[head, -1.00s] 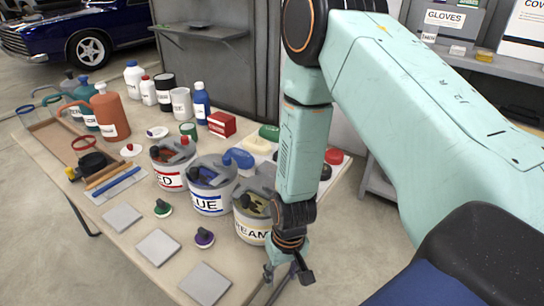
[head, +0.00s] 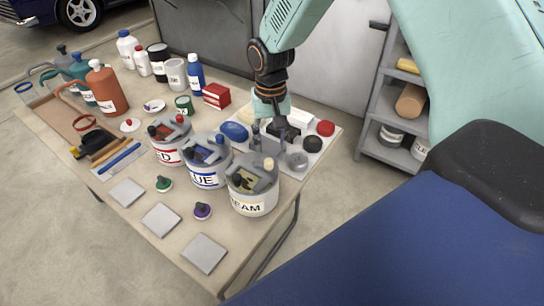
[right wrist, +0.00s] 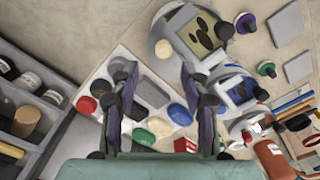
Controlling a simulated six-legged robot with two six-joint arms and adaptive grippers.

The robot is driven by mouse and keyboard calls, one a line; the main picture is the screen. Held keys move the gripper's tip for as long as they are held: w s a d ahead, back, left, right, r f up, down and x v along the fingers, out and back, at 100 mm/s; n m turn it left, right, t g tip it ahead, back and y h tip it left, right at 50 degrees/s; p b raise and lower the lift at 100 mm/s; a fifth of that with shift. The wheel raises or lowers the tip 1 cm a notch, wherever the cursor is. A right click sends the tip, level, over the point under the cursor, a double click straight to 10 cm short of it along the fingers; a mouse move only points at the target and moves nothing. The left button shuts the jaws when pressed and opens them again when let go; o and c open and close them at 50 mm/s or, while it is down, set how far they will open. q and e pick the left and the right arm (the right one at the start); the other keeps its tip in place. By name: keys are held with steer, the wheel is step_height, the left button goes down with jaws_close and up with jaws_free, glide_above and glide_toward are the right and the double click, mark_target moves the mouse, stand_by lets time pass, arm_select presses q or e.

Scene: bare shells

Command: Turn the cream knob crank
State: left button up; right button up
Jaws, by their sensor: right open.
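The can labelled "EAM" (head: 252,203) stands at the right end of a row of three cans, with a grey lid and an opening showing pale yellow. Its cream knob (head: 268,164) sticks up on the lid's far right side. In the right wrist view the can (right wrist: 157,22) is at the top, with the cream knob (right wrist: 162,48) on its near edge. My right gripper (head: 276,140) points down just beyond the can, over the white board. It also shows in the right wrist view (right wrist: 156,78), open and empty, apart from the knob. My left gripper is not in view.
The red-labelled can (head: 167,157) and blue-labelled can (head: 205,179) stand left of it. The white board (head: 318,152) behind holds several coloured pieces. Grey square plates (head: 203,254) and small knobs lie in front. A shelf (head: 380,150) stands at the right.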

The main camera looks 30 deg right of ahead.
mark_target(270, 160)
steer(key=f, duration=0.1)
steer(key=a+f, duration=0.1)
steer(key=f, duration=0.2)
steer(key=shift+a, duration=0.3)
steer(key=shift+d+f, duration=0.25)
steer(key=shift+f, duration=0.25)
steer(key=shift+d+f, duration=0.25)
steer(key=shift+f, duration=0.2)
steer(key=shift+d+f, duration=0.3)
steer(key=shift+f, duration=0.1)
steer(key=shift+a+r, duration=0.25)
steer(key=shift+a, duration=0.4)
steer(key=shift+c, duration=0.4)
steer(key=shift+d+f, duration=0.2)
steer(key=shift+d, duration=0.35)
steer(key=c, duration=0.6)
steer(key=shift+a+r, duration=0.1)
steer(key=shift+a, duration=0.2)
jaws_close()
